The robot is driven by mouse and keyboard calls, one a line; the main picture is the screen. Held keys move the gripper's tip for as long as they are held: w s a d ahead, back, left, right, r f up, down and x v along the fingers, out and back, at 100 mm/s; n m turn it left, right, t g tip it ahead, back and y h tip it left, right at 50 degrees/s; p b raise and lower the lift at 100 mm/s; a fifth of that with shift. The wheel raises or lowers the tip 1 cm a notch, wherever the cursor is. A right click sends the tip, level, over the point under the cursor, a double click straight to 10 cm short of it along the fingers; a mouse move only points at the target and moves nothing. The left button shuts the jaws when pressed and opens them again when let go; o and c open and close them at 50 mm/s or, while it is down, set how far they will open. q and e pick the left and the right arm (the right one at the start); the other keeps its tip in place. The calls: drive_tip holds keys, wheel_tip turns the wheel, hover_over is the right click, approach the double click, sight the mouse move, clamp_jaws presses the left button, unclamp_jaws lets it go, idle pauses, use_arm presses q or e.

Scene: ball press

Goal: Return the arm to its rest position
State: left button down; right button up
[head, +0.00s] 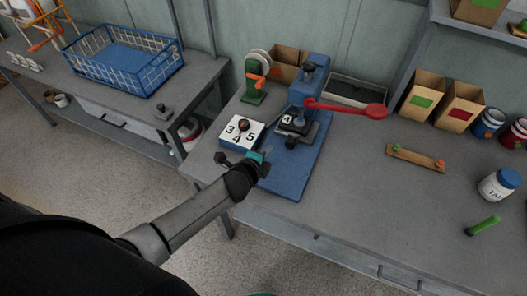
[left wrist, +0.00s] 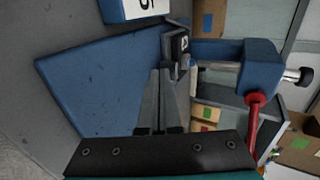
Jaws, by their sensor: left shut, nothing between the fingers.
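My left gripper (head: 267,151) is shut and empty, above the front left part of the press's blue base plate. In the left wrist view its two fingers (left wrist: 161,75) lie together over the blue plate (left wrist: 105,75). The blue press (head: 306,88) stands on the table with its red lever (head: 345,106) pointing right. A dark block with a white marked face (head: 289,119) sits under the press head. My right gripper is not in view.
A white numbered block (head: 242,133) with a dark ball-shaped knob on top is close left of my gripper. A green reel stand (head: 254,88), boxes (head: 421,97) and a white jar (head: 499,184) stand on the table.

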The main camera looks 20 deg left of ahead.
use_arm(q)
drive_tip(key=shift+v, duration=1.1)
drive_tip(key=shift+s+r, duration=0.1)
drive_tip(key=s+d+r+n+g, duration=0.1)
drive_tip(key=s+r+n+g, duration=0.3)
drive_tip(key=s+n, duration=0.6)
drive_tip(key=s+r+n+g, duration=0.4)
drive_tip(key=s+n, duration=0.2)
drive_tip(key=s, duration=0.7)
wheel_tip(320, 180, down, 27)
drive_tip(key=s+g+b, duration=0.2)
drive_tip(key=b, duration=0.3)
drive_tip(key=s+a+f+g+b, duration=0.1)
drive_tip(key=s+f+b, duration=0.4)
drive_tip(key=s+f, duration=1)
wheel_tip(320, 180, down, 4)
drive_tip(key=shift+s+a+f, duration=0.25)
drive_tip(key=shift+s+a, duration=0.15)
drive_tip(key=shift+a, duration=0.25)
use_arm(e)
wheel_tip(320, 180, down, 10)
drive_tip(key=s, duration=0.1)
